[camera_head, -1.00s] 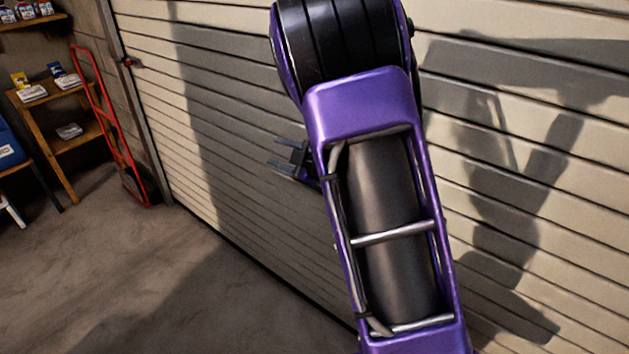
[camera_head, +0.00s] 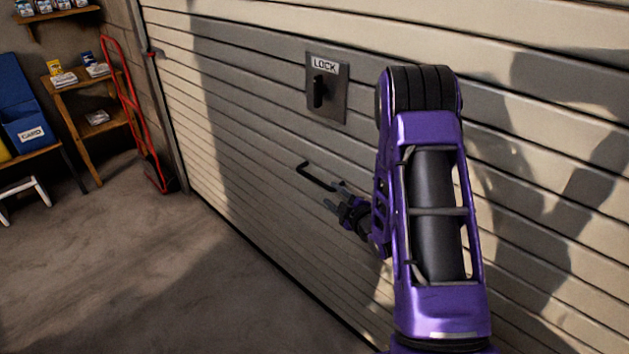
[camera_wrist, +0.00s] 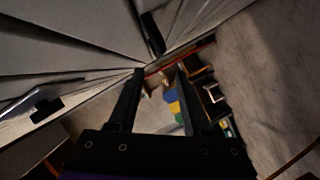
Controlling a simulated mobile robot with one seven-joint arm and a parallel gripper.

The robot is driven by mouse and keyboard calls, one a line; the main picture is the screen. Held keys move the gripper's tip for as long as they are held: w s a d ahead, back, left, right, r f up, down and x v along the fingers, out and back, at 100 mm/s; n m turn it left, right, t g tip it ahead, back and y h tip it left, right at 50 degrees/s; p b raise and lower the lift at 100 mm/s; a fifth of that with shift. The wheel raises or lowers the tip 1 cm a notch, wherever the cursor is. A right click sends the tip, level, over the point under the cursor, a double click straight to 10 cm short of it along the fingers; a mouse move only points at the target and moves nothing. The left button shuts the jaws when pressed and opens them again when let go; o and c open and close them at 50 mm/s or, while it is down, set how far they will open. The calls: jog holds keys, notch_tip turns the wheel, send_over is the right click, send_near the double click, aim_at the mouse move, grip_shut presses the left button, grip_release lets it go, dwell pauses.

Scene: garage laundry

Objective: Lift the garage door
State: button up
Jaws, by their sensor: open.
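The garage door (camera_head: 250,110) is a beige slatted door, down to the floor along the part in view. A black bar handle (camera_head: 316,177) sticks out from it, below a grey plate marked LOCK (camera_head: 326,88) with a dark knob. My gripper (camera_head: 332,197) is open and empty, just right of and slightly below the handle in the head view, close to the door. I cannot tell whether it touches the handle. In the wrist view the open fingers (camera_wrist: 160,75) show with nothing between them, and a dark bar (camera_wrist: 152,34) is beyond their tips beside the door.
A red hand truck (camera_head: 133,110) leans by the left wall near the door's edge. A wooden shelf (camera_head: 88,108) with small boxes and a blue bin (camera_head: 28,130) stand at the far left. The concrete floor (camera_head: 170,270) in front of the door is clear.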

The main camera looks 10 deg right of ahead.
aim_at(317, 182)
jog(key=x, duration=1.2)
jog(key=shift+w+f+b, duration=0.1)
jog(key=shift+b, duration=0.3)
grip_shut()
dwell(0.7)
